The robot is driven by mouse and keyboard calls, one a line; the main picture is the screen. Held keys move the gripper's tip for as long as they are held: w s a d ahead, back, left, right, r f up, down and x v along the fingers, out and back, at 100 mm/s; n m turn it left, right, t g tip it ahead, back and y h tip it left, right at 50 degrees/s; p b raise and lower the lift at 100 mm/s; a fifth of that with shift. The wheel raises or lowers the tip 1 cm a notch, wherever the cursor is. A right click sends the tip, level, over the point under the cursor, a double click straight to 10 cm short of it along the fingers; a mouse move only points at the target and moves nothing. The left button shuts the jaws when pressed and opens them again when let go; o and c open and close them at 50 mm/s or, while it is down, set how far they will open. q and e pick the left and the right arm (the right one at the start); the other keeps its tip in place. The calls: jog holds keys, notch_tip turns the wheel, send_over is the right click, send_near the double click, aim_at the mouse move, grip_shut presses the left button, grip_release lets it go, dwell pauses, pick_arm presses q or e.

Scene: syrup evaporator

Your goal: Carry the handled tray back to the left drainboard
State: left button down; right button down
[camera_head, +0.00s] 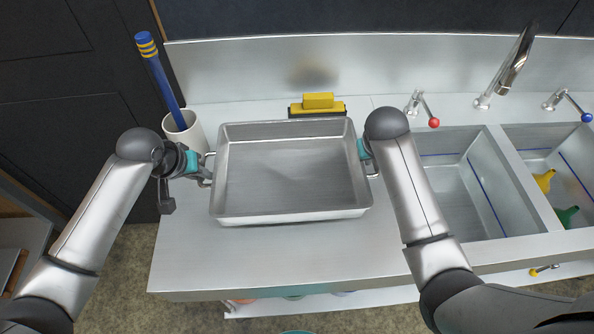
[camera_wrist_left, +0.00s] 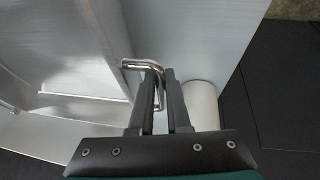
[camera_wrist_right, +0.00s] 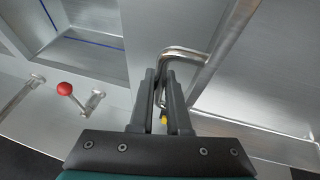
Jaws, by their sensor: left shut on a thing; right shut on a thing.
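The handled tray (camera_head: 290,214) is a deep, empty, rectangular metal pan over the left drainboard (camera_head: 300,262) in the head view. Whether it touches the board or hangs just above it, I cannot tell. My left gripper (camera_head: 205,172) is shut on the tray's left handle, a bent metal bar that shows in the left wrist view (camera_wrist_left: 145,66). My right gripper (camera_wrist_right: 163,85) is shut on the right handle (camera_wrist_right: 185,53) in the right wrist view. In the head view, my right arm partly hides that handle.
A white cup (camera_head: 186,131) with a blue-handled tool (camera_head: 160,82) stands behind the tray's left corner. A yellow and black block (camera_head: 318,105) sits behind the tray. Sink basins (camera_head: 455,200) lie to the right, with a red-knobbed tap (camera_head: 433,122). The board in front is clear.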

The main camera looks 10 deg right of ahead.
pick_arm(q)
jog(key=shift+w+r, duration=0.1)
jog(key=shift+w, duration=0.05)
pick_arm(e)
jog(key=shift+w+d+r, duration=0.1)
jog(key=shift+w, duration=0.1)
jog(key=shift+s+r, duration=0.1)
jog(key=shift+s, duration=0.05)
pick_arm(q)
jog(key=shift+s, duration=0.2)
pick_arm(e)
jog(key=shift+f, duration=0.2)
